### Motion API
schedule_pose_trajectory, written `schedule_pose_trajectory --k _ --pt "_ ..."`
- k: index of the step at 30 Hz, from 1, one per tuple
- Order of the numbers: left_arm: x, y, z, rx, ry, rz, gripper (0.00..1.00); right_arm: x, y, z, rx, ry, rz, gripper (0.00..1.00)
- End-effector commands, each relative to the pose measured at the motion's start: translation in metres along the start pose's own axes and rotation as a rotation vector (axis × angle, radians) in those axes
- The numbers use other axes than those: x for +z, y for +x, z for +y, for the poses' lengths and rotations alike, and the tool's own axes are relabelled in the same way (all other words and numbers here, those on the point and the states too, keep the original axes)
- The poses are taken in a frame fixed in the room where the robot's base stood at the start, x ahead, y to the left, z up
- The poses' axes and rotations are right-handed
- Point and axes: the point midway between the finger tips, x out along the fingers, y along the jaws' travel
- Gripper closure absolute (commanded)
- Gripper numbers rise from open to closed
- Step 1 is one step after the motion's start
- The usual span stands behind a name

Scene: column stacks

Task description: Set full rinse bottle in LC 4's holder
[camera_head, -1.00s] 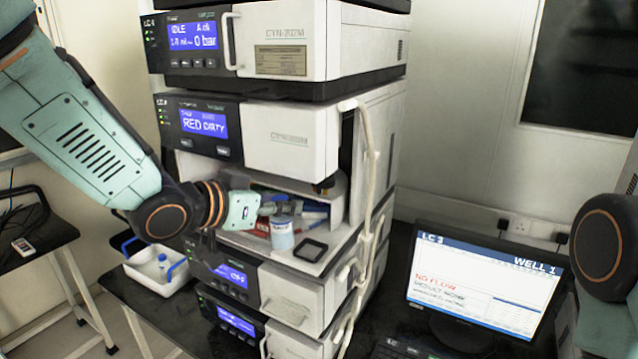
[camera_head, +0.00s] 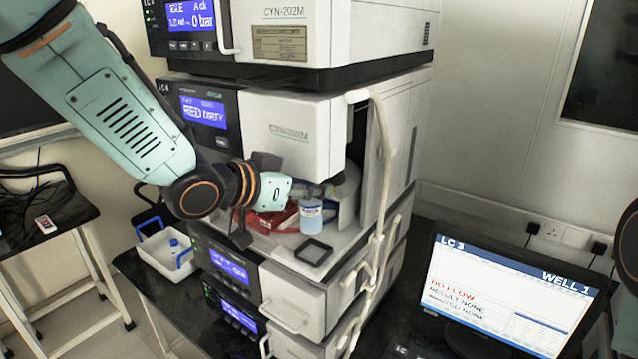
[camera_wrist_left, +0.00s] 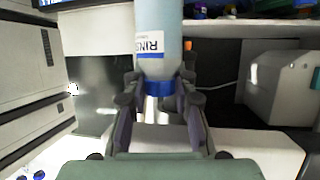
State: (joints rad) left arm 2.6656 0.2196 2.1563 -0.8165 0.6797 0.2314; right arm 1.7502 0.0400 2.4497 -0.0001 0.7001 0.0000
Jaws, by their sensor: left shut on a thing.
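The rinse bottle (camera_head: 311,224) is pale blue with a white label, and hangs upright in my left gripper (camera_head: 308,191) in the open bay of the instrument marked LC 4. In the left wrist view my left gripper (camera_wrist_left: 160,103) is shut around the blue neck of the bottle (camera_wrist_left: 158,25), whose label partly reads RINS. A black square holder (camera_head: 313,252) lies on the shelf, in front of and below the bottle. I cannot tell whether the bottle's base touches the shelf. My right gripper is out of view.
A pale hose (camera_head: 381,160) runs down the right front of the stack. Red and white items (camera_head: 270,216) lie behind the bottle. A white tray with blue handles (camera_head: 165,258) stands at lower left. A monitor (camera_head: 500,300) stands at right.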

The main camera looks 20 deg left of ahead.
Motion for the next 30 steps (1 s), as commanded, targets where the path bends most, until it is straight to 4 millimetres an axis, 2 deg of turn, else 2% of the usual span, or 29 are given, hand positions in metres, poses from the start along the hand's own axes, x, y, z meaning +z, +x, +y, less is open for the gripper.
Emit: schedule_pose_trajectory --k 10,30 --pt "0.004 -0.001 0.000 0.000 0.001 0.000 0.93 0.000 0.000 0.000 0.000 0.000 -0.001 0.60" --pt "0.038 0.016 0.000 0.000 0.000 0.000 0.93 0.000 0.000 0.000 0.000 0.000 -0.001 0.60"
